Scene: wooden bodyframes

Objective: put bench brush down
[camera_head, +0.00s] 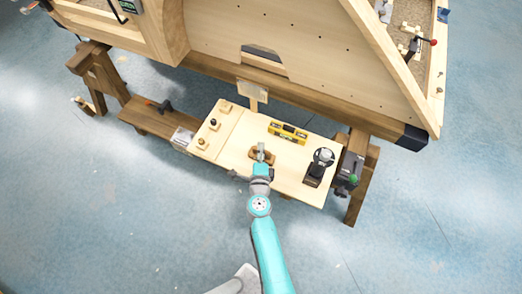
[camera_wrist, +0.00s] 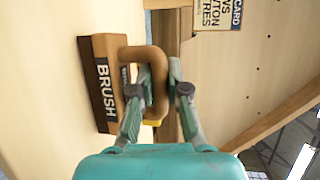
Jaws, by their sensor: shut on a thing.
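The bench brush is brown wood, with a rounded loop handle (camera_wrist: 157,58) in the wrist view. My gripper (camera_wrist: 159,72) is shut on this handle, one finger on each side. I cannot tell whether the brush touches the board.
A yellow level (camera_head: 288,132) lies behind the gripper. A black tool (camera_head: 319,166) stands to the right. Several small knobbed blocks (camera_head: 214,124) sit on the left. A sign (camera_head: 252,90) stands at the back edge. A large wooden frame (camera_head: 290,45) rises behind.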

